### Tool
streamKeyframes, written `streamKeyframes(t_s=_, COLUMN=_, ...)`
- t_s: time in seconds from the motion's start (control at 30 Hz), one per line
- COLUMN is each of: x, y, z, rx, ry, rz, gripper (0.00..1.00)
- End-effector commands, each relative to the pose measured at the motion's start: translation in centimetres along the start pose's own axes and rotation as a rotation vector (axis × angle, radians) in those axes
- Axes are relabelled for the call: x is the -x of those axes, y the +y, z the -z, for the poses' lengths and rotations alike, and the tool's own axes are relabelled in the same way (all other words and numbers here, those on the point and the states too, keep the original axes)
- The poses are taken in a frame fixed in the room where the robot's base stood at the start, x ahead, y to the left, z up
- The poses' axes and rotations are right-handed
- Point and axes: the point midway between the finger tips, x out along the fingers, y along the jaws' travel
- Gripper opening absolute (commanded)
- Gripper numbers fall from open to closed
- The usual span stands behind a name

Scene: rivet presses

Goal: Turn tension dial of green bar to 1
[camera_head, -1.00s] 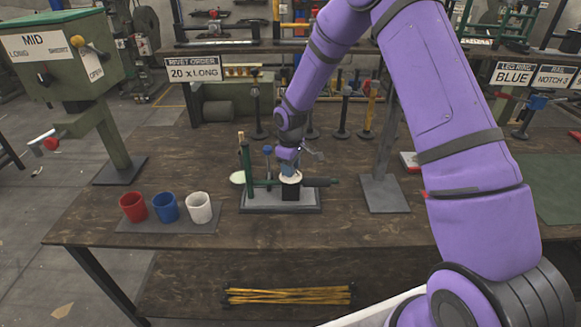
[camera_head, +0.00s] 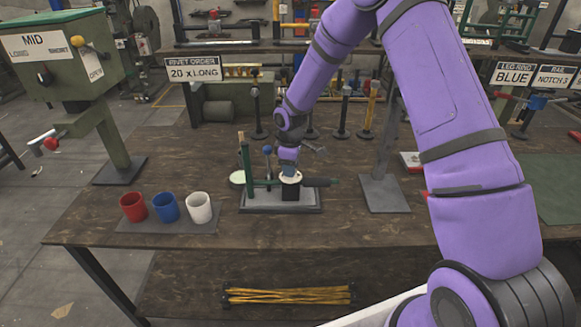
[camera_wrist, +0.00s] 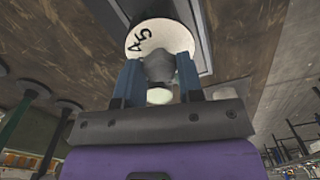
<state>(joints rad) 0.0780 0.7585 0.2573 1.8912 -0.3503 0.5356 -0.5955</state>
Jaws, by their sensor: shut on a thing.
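The tension dial is a white disc (camera_wrist: 150,38) with the numbers 4 and 5 showing on its left part. A grey knob (camera_wrist: 158,68) stands at its centre. In the head view the white dial (camera_head: 291,178) sits on a black block on the green bar fixture (camera_head: 246,163), which has a green upright post and a grey base. My gripper (camera_wrist: 160,75) has its blue fingers shut on the knob, one on each side. In the head view my gripper (camera_head: 288,168) points down over the dial. The rest of the dial's numbers and its pointer are hidden or unreadable.
Red (camera_head: 133,207), blue (camera_head: 166,207) and white (camera_head: 199,208) cups stand on a grey mat at the left front. A grey post base (camera_head: 383,193) stands right of the fixture. A green press (camera_head: 112,130) stands at the left. The table front is clear.

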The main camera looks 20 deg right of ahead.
Motion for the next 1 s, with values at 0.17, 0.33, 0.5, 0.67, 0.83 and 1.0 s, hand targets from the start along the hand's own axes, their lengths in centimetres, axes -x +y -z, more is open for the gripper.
streamKeyframes(t_s=0.17, x=0.0, y=0.0, z=0.0, rx=-0.001, ry=0.000, rz=0.000, gripper=0.60)
streamKeyframes(t_s=0.33, x=0.0, y=0.0, z=0.0, rx=-0.001, ry=0.000, rz=0.000, gripper=0.60)
streamKeyframes(t_s=0.5, x=0.5, y=0.0, z=0.0, rx=-0.001, ry=0.000, rz=-0.001, gripper=0.60)
streamKeyframes(t_s=0.67, x=2.5, y=0.1, z=0.0, rx=-0.001, ry=0.002, rz=-0.002, gripper=0.60)
streamKeyframes(t_s=0.83, x=5.8, y=0.1, z=0.0, rx=-0.002, ry=0.002, rz=-0.004, gripper=0.60)
streamKeyframes(t_s=1.0, x=8.6, y=0.1, z=0.0, rx=-0.001, ry=0.001, rz=-0.002, gripper=0.60)
